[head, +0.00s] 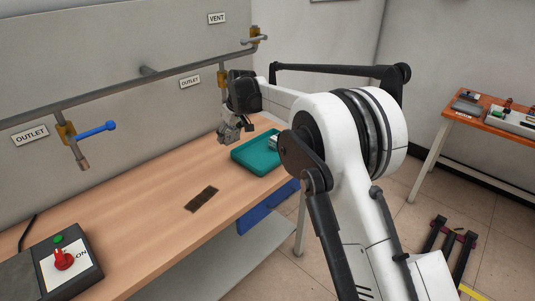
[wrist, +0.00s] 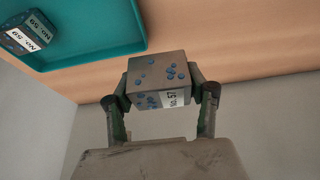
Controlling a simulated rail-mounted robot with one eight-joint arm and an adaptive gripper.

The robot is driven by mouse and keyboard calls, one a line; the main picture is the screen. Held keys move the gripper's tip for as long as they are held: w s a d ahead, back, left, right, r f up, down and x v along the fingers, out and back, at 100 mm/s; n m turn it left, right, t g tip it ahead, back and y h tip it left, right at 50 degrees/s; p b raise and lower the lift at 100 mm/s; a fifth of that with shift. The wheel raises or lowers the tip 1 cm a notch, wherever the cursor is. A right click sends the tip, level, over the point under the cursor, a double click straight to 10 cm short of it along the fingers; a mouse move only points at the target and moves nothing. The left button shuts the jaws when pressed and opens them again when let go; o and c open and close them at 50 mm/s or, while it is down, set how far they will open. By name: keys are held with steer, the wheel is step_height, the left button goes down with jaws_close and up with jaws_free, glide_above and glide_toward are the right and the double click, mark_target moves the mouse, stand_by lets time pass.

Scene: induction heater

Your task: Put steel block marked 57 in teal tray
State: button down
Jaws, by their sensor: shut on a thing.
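My gripper (wrist: 161,92) is shut on a grey steel block (wrist: 155,68) with blue dots and a white label that reads 57, upside down in the wrist view. In the head view my gripper (head: 233,128) holds the block (head: 227,134) above the wooden bench, beside the left end of the teal tray (head: 254,160). The tray also shows at the upper left of the wrist view (wrist: 100,42). Another block (wrist: 22,36), labelled No. 59, lies in the tray. The held block is outside the tray's edge in the wrist view.
A dark plate (head: 201,199) lies flat on the wooden bench (head: 150,205). A control box with a red knob (head: 64,259) stands at the near left. Pipes with a blue-handled valve (head: 97,131) run along the wall. An orange table (head: 484,116) stands far right.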

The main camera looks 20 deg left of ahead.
steer(key=shift+s+a+r, duration=0.1)
steer(key=shift+s+a, duration=0.05)
steer(key=shift+a, duration=0.35)
glide_above(255, 158)
steer(key=d, duration=0.1)
step_height(255, 158, down, 7)
steer(key=shift+s+r, duration=0.1)
steer(key=shift+s, duration=0.05)
steer(key=shift+f, duration=2.05)
steer(key=shift+f, duration=0.15)
steer(key=c, duration=0.8)
jaws_free()
steer(key=shift+o, duration=0.2)
steer(key=v, duration=1.2)
steer(key=shift+d, duration=0.15)
steer(key=shift+s+d+r, duration=0.1)
steer(key=shift+r, duration=0.1)
